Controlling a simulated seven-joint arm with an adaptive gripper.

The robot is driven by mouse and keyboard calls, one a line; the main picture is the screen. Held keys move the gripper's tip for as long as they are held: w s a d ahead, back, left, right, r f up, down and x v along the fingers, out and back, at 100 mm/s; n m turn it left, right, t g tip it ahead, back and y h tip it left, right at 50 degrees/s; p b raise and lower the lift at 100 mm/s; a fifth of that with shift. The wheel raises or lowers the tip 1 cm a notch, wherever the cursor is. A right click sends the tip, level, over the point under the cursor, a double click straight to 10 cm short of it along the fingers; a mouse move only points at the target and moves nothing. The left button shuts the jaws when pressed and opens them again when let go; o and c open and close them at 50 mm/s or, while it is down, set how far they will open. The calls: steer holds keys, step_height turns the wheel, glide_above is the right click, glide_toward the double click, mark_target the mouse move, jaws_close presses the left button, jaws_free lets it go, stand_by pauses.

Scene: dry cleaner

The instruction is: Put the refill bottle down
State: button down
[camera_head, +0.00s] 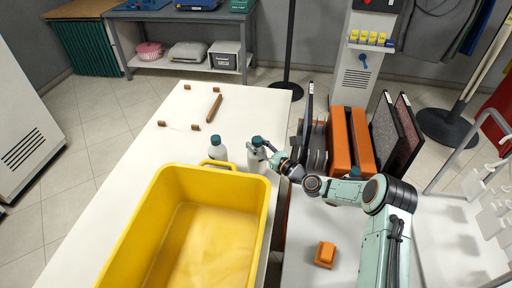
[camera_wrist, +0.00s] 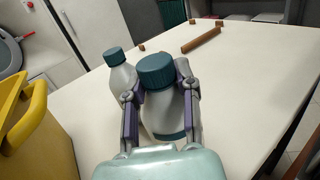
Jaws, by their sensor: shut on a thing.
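A whitish-grey bottle with a teal cap (camera_wrist: 160,105) is held between the two fingers of my gripper (camera_wrist: 160,98), which is shut on it. In the head view the held bottle (camera_head: 256,157) is upright beside the far right corner of the yellow tub. I cannot tell whether its base touches the white table (camera_head: 245,105). A second, similar bottle (camera_head: 218,149) stands on the table just to the left; it also shows in the wrist view (camera_wrist: 121,76). Which one the task calls the refill bottle cannot be told from looks alone.
A large yellow tub (camera_head: 262,218) fills the table's near part. A brown bar (camera_head: 214,108) and several small brown blocks lie farther back, with clear tabletop around them. Orange and dark upright panels (camera_head: 338,142) stand right of my gripper. An orange block (camera_head: 325,254) lies near my arm.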

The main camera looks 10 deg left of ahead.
steer(key=shift+f, duration=0.55)
steer(key=c, duration=0.8)
jaws_free()
steer(key=shift+f, duration=0.15)
steer(key=shift+r, duration=0.2)
steer(key=v, duration=1.2)
